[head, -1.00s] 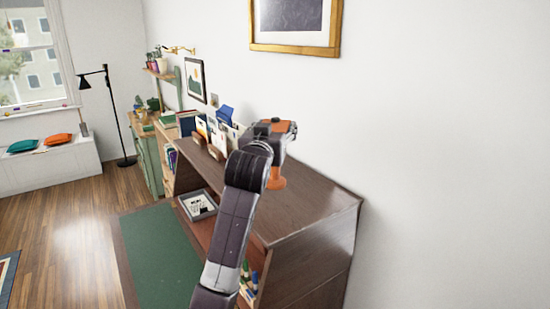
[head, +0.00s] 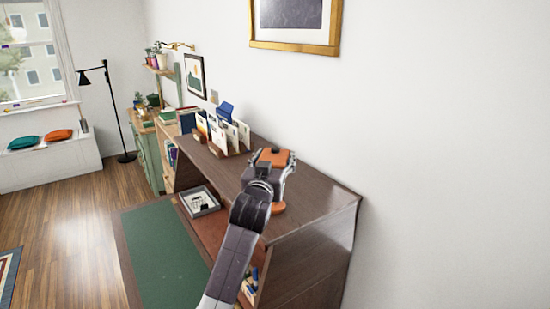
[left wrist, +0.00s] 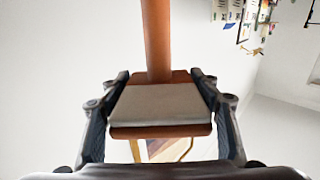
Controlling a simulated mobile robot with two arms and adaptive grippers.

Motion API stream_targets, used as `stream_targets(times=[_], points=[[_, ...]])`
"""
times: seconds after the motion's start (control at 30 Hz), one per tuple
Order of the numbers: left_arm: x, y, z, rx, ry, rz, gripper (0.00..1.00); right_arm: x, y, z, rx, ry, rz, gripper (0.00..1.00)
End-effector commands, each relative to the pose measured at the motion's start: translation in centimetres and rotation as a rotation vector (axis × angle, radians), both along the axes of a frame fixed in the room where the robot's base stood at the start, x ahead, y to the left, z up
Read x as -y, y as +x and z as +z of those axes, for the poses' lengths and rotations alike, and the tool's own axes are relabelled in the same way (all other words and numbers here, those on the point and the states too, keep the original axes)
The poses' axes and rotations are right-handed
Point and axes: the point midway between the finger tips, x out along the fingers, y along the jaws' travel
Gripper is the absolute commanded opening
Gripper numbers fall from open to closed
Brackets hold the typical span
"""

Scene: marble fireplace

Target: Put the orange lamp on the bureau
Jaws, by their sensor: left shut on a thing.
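The orange lamp (head: 273,157) is held above the dark wooden bureau (head: 318,199), near the right end of its top. My left gripper (head: 274,168) is shut on the lamp's head. The lamp's round orange base (head: 278,208) shows below my gripper, close to the bureau top; I cannot tell whether it touches. In the left wrist view, the lamp's head with its pale panel (left wrist: 160,104) sits between the two fingers, and the orange stem (left wrist: 157,40) runs away upright. In the head view, my gripper hides most of the stem. My right gripper is not in view.
A letter rack with envelopes (head: 222,133) stands on the bureau's far part. A framed tray (head: 199,201) lies on the lower shelf by the green desk surface (head: 165,260). Bare bureau top lies around the lamp. The wall (head: 440,150) rises close behind.

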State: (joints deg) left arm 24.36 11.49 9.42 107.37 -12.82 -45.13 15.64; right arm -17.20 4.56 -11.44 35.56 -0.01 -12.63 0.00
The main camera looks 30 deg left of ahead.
Motion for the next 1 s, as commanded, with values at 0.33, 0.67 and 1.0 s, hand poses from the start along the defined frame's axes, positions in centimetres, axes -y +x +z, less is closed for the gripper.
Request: stream_targets(times=[0.33, 0.67, 1.0], points=[[0.0, 0.0, -0.2, -0.001, 0.000, 0.000, 0.75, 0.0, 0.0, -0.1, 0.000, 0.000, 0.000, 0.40], [0.4, -0.8, 0.0, 0.000, 0.000, 0.000, 0.75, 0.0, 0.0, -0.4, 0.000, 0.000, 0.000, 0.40], [2.6, -6.3, -0.2, 0.001, -0.001, -0.001, 0.75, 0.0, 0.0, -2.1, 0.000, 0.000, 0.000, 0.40]])
